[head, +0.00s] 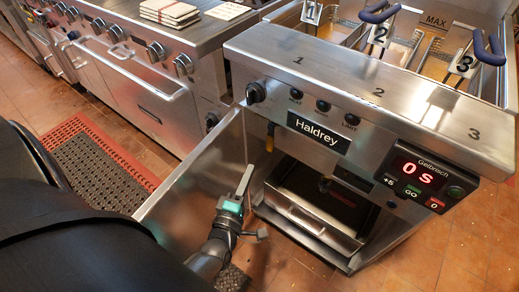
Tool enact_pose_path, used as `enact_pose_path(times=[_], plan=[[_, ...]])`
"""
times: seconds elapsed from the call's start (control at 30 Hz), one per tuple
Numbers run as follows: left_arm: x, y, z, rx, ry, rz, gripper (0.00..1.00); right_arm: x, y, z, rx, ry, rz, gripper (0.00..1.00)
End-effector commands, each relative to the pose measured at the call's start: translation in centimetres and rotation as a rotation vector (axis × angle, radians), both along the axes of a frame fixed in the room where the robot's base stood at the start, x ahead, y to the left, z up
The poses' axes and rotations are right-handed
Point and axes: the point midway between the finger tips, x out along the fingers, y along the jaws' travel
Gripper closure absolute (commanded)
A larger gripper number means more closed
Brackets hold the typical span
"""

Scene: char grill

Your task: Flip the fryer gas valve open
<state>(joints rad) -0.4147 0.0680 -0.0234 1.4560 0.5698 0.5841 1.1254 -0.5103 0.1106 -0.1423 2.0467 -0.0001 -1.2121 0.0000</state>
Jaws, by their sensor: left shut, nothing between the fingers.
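The stainless fryer (390,130) stands at the right, with its cabinet door (180,185) swung open to the left. A small yellow handle (270,129), which looks like the gas valve, hangs below the front panel near the door's hinge side. It points roughly downward; its exact setting is too small to tell. My left gripper (246,172) is shut and empty, in front of the cabinet opening. It is below and slightly left of the yellow handle, apart from it in the picture. My right gripper is out of view.
A drawer-like metal pan (315,222) sits inside the open cabinet. A black knob (256,92) sticks out above the yellow handle. A range with knobs (140,85) stands at the left. A red-edged mat (95,165) lies on the tiled floor.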

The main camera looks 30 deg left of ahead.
Motion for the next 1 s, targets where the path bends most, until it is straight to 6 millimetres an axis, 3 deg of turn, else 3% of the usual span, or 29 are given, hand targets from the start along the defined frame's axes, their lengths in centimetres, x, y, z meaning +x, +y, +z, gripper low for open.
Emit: enact_pose_path(times=[0.47, 1.0], plan=[[0.6, 0.2, 0.2, -0.01, -0.013, 0.006, 1.0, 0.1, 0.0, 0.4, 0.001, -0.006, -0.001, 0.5], [8.1, 2.2, 0.1, -0.01, -0.012, 0.005, 1.0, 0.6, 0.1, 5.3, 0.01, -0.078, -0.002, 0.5]])
